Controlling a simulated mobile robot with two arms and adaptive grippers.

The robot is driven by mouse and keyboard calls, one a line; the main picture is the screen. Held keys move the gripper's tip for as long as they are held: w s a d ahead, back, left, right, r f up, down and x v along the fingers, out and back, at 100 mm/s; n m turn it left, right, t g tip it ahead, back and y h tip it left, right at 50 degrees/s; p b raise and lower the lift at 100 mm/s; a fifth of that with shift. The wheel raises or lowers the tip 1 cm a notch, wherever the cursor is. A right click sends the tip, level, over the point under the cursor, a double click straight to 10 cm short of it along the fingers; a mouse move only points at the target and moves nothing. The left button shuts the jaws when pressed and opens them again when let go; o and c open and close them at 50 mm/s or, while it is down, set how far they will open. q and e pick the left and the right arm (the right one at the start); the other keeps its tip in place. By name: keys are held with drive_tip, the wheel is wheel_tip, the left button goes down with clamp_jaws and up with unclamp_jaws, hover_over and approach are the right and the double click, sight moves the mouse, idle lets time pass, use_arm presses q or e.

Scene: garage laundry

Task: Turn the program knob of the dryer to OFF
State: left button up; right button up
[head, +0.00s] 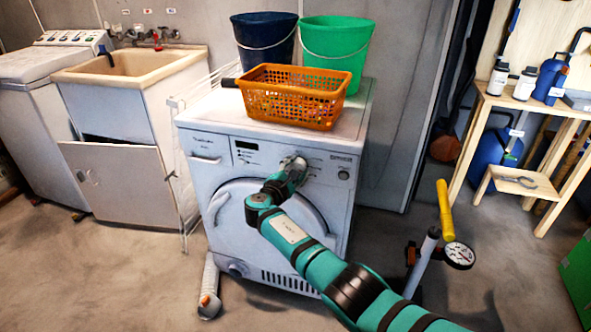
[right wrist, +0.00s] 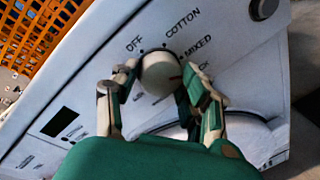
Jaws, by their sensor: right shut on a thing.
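The white dryer (head: 265,205) faces me in the head view. Its round white program knob (right wrist: 160,72) sits on the front panel in the right wrist view, with OFF, COTTON and MIXED printed around it. Another label at its right is partly hidden by a finger. A small reddish mark shows on the knob's right side, away from OFF; its exact setting is hard to tell. My right gripper (head: 291,171) is at the panel. In the right wrist view the right gripper (right wrist: 160,84) has one finger on each side of the knob, shut on it. My left gripper is not in view.
An orange basket (head: 290,97), a dark blue bucket (head: 265,40) and a green bucket (head: 335,50) stand on the dryer. A floor pump (head: 425,250) stands to its right. A flexible hose (head: 209,285) is at its lower left. Open floor lies in front.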

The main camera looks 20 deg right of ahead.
drive_tip(key=n, duration=0.3)
drive_tip(key=shift+a, duration=0.1)
drive_tip(key=n+h, duration=0.1)
drive_tip(key=n, duration=0.3)
drive_tip(key=shift+w+n+b, duration=0.1)
drive_tip(key=shift+n+b, duration=0.25)
drive_tip(key=shift+n, duration=0.05)
drive_tip(key=n, duration=0.4)
drive_tip(key=shift+f+t+h, duration=0.15)
drive_tip(key=shift+t+h, duration=0.15)
drive_tip(key=shift+t, duration=0.1)
drive_tip(key=shift+n+t, duration=0.3)
drive_tip(key=shift+n, duration=0.9)
drive_tip(key=shift+f+n, duration=0.1)
drive_tip(key=shift+n, duration=0.4)
drive_tip(key=n, duration=0.2)
drive_tip(key=shift+n+t, duration=0.3)
drive_tip(key=shift+n, duration=0.1)
drive_tip(key=n+p, duration=0.1)
drive_tip(key=n, duration=0.2)
drive_tip(key=shift+f+n, duration=0.1)
drive_tip(key=shift+n, duration=0.2)
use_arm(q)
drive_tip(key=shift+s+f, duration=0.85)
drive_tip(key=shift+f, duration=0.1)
use_arm(e)
drive_tip(key=n, duration=0.2)
drive_tip(key=shift+f+n+t, duration=0.1)
drive_tip(key=shift+n+t, duration=0.2)
drive_tip(key=shift+t, duration=0.1)
